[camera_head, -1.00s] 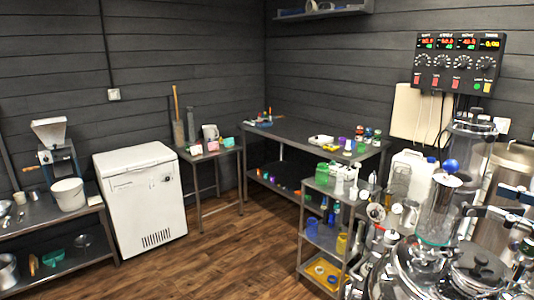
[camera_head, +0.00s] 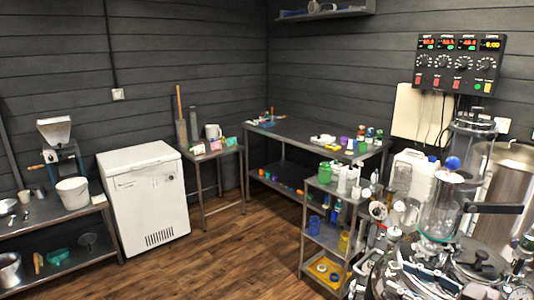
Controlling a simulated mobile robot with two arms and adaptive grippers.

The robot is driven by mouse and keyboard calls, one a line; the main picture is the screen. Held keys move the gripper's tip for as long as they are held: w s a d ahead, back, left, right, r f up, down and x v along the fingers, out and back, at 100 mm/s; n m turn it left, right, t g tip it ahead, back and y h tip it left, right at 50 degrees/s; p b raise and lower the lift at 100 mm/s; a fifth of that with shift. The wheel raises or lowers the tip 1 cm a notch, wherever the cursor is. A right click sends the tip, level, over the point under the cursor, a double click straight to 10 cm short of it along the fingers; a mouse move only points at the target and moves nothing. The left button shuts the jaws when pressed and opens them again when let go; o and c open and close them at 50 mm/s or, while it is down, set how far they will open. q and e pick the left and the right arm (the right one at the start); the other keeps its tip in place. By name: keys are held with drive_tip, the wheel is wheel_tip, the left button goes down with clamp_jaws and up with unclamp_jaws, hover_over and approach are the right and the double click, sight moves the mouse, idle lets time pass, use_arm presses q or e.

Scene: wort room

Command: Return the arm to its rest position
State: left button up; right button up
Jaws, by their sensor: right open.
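My right gripper (camera_head: 428,277) is low at the right of the head view, over the shiny metal vessel lid (camera_head: 478,262). It is small and hard to separate from the bright fittings around it. It looks open, and I see nothing held in it. My left gripper is not in view.
The wooden floor (camera_head: 225,250) is clear.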

drive_tip(key=s+a+f+m+g+h, duration=0.1)
drive_tip(key=s+a+f+m+h, duration=0.1)
drive_tip(key=s+a+f, duration=0.4)
drive_tip(key=s+a+f+m+g+h, duration=0.1)
drive_tip(key=s+a+f+h, duration=0.1)
drive_tip(key=a+f, duration=0.65)
drive_tip(key=s+d+f+m+g+h, duration=0.2)
drive_tip(key=s+f+g, duration=0.25)
drive_tip(key=s, duration=0.55)
drive_tip(key=s+d+f+m+g+h, duration=0.1)
drive_tip(key=s+f+m+g+h, duration=0.3)
drive_tip(key=s, duration=0.7)
wheel_tip(320, 180, down, 27)
drive_tip(key=s+n+y, duration=0.1)
drive_tip(key=s+n, duration=0.1)
drive_tip(key=s+d+f+g, duration=0.1)
drive_tip(key=s+d+f, duration=0.2)
drive_tip(key=s+f, duration=1.2)
drive_tip(key=shift+s+f, duration=0.4)
drive_tip(key=shift+s, duration=0.65)
